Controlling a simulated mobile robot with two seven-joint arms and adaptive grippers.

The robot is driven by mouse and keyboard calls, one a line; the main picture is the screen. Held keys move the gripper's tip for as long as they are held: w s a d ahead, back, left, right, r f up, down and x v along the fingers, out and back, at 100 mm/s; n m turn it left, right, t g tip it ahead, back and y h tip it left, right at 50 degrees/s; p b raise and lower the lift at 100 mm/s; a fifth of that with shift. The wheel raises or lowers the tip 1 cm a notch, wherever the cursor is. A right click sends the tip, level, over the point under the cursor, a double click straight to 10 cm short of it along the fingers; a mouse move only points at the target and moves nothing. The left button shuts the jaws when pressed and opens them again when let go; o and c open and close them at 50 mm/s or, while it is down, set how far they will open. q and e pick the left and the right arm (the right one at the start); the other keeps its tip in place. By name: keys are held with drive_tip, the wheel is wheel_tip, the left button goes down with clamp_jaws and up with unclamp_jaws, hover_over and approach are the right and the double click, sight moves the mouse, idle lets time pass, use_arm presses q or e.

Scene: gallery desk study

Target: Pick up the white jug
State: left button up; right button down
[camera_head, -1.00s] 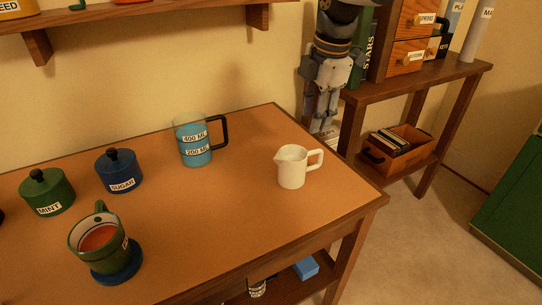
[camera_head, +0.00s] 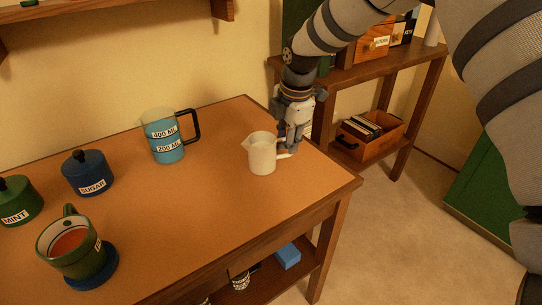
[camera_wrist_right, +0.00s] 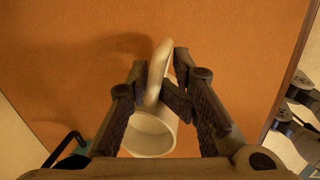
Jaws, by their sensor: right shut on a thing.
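The white jug (camera_head: 262,154) stands upright on the right part of the wooden desk, its handle toward the right. My right gripper (camera_head: 288,147) reaches down from above at the jug's right side and is shut on the handle. In the right wrist view the jug's handle (camera_wrist_right: 157,75) sits between the two dark fingers (camera_wrist_right: 160,85), and the round jug body shows below it. The jug appears to rest on the desk.
A measuring jug with blue liquid (camera_head: 167,147) stands left of the white jug. A blue sugar pot (camera_head: 87,174), a green mint pot (camera_head: 18,203) and a green mug (camera_head: 66,248) on a blue coaster (camera_head: 108,273) are farther left. The desk's front middle is clear.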

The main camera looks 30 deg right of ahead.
idle(0.6)
